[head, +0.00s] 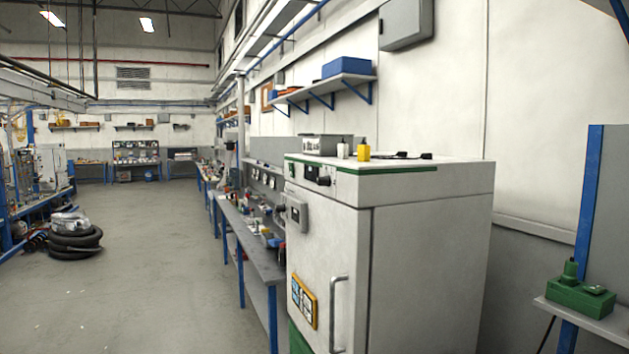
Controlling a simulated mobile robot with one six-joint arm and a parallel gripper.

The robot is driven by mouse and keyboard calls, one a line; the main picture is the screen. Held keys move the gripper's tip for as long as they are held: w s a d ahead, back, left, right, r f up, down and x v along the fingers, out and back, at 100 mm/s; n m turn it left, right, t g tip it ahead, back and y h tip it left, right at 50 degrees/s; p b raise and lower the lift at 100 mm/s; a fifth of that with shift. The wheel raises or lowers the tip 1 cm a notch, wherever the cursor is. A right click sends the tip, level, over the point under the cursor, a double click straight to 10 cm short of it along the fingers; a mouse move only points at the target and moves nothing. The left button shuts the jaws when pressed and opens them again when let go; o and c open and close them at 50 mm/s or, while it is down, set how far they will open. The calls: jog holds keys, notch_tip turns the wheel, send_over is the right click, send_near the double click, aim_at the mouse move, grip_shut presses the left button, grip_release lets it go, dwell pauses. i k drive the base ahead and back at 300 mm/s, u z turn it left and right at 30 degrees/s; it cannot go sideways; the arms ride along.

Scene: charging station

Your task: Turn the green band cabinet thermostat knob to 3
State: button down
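The white cabinet (430,240) with a green band (400,171) along its top edge stands right of centre in the head view. A dark knob (323,181) sits on a small black panel (311,174) at the top of the cabinet's front face. The knob's pointer and any numbers are too small to read. The cabinet door has a vertical grey handle (333,312) and is shut. My gripper is not in view.
A white bottle (342,150), a yellow bottle (363,150) and a grey box (325,144) stand on the cabinet. A cluttered workbench (255,262) runs behind it. Open floor (150,270) lies to the left. A side shelf (590,320) holds a green device (580,297).

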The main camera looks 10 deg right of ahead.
aim_at(326, 180)
jog(key=i, duration=0.8)
jog(key=u, duration=0.05)
jog(key=k, duration=1.05)
jog(key=u, duration=0.75)
jog(key=i, duration=1.9)
jog(key=z, duration=0.4)
